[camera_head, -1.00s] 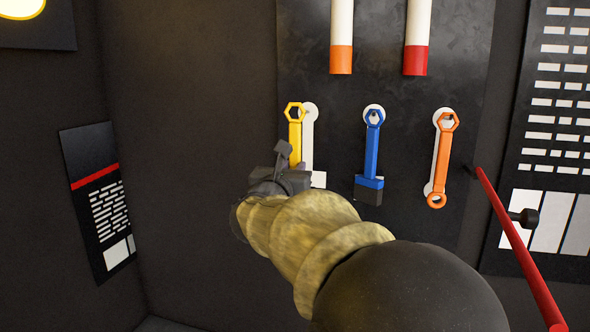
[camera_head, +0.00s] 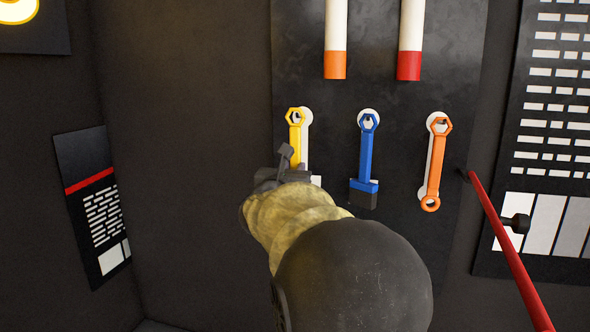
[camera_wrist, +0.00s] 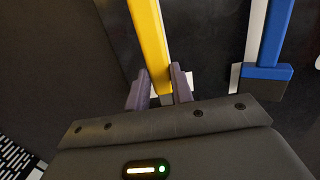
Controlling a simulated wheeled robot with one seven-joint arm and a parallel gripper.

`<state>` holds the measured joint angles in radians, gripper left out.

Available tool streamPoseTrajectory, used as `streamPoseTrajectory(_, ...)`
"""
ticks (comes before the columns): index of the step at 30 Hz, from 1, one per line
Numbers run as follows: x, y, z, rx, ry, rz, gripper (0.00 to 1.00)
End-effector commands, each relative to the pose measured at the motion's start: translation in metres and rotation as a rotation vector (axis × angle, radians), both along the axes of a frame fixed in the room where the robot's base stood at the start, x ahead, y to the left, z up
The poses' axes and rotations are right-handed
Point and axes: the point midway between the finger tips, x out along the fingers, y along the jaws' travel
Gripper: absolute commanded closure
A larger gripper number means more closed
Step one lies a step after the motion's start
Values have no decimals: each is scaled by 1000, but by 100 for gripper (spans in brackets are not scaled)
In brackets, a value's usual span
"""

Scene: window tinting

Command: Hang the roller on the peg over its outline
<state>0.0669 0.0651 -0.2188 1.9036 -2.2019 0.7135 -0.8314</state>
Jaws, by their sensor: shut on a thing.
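The yellow tool, which I take as the roller (camera_head: 296,138), has a hexagonal ring at its top and stands nearly upright at the dark board. Its white outline (camera_head: 306,146) shows just behind and to the right. The ring overlaps the outline's round top, with a dark spot in its opening; I cannot tell whether it is on the peg. My gripper (camera_head: 285,172) is at the tool's lower part. In the wrist view my gripper (camera_wrist: 160,85) is shut on the yellow handle (camera_wrist: 149,40), a finger on each side. The lower end is hidden.
A blue tool (camera_head: 366,150) and an orange tool (camera_head: 434,165) hang over white outlines to the right on the board (camera_head: 400,205). Two white tubes (camera_head: 336,30) with coloured ends are above. A red bar (camera_head: 505,245) juts out at right.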

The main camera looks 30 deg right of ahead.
Motion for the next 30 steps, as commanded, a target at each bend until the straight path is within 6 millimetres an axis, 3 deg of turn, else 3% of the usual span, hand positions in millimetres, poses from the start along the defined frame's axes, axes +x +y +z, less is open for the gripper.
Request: streamPoseTrajectory(30, 24, -28, -9, 0, -3, -1, 100)
